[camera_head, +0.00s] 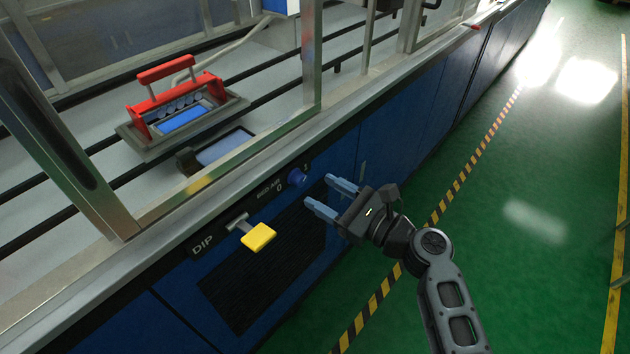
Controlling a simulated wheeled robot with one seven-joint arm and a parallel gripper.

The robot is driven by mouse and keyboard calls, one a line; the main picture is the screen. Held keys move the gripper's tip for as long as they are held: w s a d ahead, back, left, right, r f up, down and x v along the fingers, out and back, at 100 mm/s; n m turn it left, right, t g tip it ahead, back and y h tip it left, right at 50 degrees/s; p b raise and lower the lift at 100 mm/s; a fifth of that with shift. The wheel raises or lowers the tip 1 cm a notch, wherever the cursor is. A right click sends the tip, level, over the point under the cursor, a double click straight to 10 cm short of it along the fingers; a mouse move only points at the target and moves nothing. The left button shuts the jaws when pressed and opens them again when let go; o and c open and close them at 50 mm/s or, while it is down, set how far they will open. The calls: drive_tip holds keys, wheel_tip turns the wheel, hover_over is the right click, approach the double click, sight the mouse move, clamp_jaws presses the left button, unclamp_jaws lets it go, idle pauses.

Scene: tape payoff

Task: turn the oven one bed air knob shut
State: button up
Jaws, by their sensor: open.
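The bed air knob (297,178) is a small round blue knob on the dark label strip of the blue machine front. The strip reads "BED AIR" with a 0 at the knob's lower left and a 1 at its upper right. Which mark the knob points to is too small to tell. My gripper (324,194) is open and empty, just right of the knob and apart from it. Its two blue-grey fingers point left toward the machine front. Nothing hides the knob.
A yellow-ended lever (258,237) marked DIP sticks out left of the knob, above a dark vent grille (245,285). A metal frame post (312,60) rises above. A red-handled carrier (180,100) sits on the rails behind. Green floor (520,270) is clear at right.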

sight(303, 183)
drive_tip(key=shift+x, duration=2.45)
drive_tip(key=shift+s, duration=0.1)
drive_tip(key=c, duration=1.1)
